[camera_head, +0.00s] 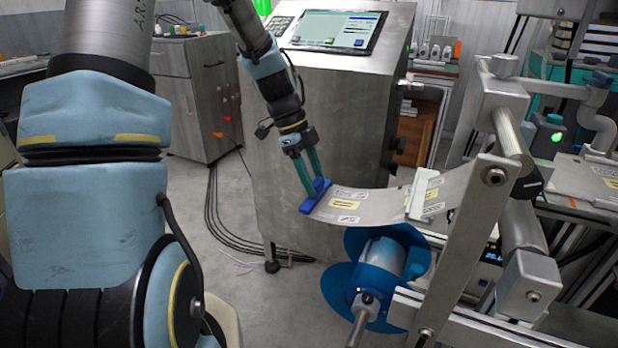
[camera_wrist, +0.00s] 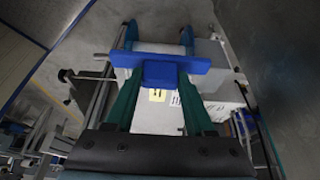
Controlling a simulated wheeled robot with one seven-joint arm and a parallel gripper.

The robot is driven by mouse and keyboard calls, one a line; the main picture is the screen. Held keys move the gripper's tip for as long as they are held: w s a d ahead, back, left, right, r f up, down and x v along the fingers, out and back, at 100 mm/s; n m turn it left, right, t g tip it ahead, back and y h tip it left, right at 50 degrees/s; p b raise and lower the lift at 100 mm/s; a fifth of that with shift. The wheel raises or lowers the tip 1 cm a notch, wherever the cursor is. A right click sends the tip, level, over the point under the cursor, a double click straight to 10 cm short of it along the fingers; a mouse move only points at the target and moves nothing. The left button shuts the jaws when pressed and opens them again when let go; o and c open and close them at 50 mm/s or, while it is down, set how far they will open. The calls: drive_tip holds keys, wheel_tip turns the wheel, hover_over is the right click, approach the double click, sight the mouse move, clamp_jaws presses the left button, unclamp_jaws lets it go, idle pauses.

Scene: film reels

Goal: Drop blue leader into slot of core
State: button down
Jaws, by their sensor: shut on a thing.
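The blue leader (camera_head: 315,196) is a short bar on the free end of a grey labelled film strip (camera_head: 365,204). My gripper (camera_head: 312,170) is shut on the leader's middle and holds it above and left of the blue reel. In the wrist view the leader (camera_wrist: 160,66) lies across between the green fingers. The core (camera_head: 378,268) is a pale blue cylinder between the blue reel flanges (camera_head: 343,287), below the strip. Its slot cannot be made out in the head view.
The strip runs right over a white bar (camera_head: 422,194) into a metal frame (camera_head: 480,215) with rollers. A steel cabinet with a screen (camera_head: 336,30) stands close behind my gripper. Cables (camera_head: 213,215) lie on the floor; the space left of the reel is clear.

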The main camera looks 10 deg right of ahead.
drive_tip(key=shift+s+d+f+b, duration=0.2)
drive_tip(key=shift+s+d+f, duration=0.1)
drive_tip(key=shift+s+d, duration=0.3)
drive_tip(key=shift+s+d+f+b, duration=0.25)
drive_tip(key=shift+s+d, duration=0.25)
drive_tip(key=shift+d, duration=0.2)
drive_tip(key=shift+s+d+f+b, duration=0.15)
drive_tip(key=shift+s+d+f, duration=0.15)
drive_tip(key=shift+s+d, duration=0.3)
drive_tip(key=shift+d, duration=0.1)
drive_tip(key=s+d+f+b, duration=0.2)
drive_tip(key=s+d+f, duration=0.1)
drive_tip(key=s+d, duration=0.3)
drive_tip(key=shift+d, duration=0.65)
idle(0.9)
drive_tip(key=shift+w+f, duration=0.1)
idle(1.2)
